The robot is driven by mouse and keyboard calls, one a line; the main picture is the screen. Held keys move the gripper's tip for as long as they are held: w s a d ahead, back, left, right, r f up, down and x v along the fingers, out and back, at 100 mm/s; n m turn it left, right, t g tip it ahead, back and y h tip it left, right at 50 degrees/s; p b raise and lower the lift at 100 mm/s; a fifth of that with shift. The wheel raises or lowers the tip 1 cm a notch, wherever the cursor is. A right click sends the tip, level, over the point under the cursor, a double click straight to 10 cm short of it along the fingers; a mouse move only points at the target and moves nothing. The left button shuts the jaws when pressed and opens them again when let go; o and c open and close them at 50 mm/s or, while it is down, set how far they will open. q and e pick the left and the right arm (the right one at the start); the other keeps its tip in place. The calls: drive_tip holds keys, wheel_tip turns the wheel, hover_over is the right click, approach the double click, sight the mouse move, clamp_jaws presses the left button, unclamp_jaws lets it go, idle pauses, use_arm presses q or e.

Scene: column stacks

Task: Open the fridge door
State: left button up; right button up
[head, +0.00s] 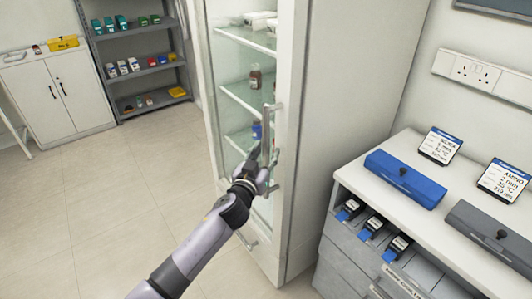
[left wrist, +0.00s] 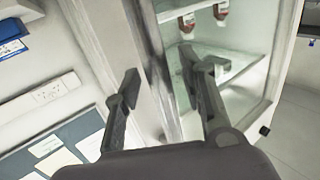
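The tall white fridge (head: 340,110) stands in the middle of the head view. Its glass door (head: 234,85) faces left and looks shut. A vertical metal door handle (head: 268,135) runs along the door's right side. My left gripper (head: 264,172) is at the handle's lower part. In the left wrist view its two fingers (left wrist: 160,75) are apart, one on each side of the grey upright handle (left wrist: 158,60). I cannot tell whether either finger touches it. My right gripper is not in view.
A counter (head: 440,185) with blue and grey cases and label cards stands right of the fridge. A grey shelf rack (head: 140,75) and a white cabinet (head: 55,95) stand at the back left. The floor (head: 110,190) before the door is clear.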

use_arm(q)
drive_tip(key=shift+w+d, duration=0.1)
drive_tip(key=shift+w, duration=0.05)
drive_tip(key=shift+c, duration=0.5)
clamp_jaws()
idle(0.4)
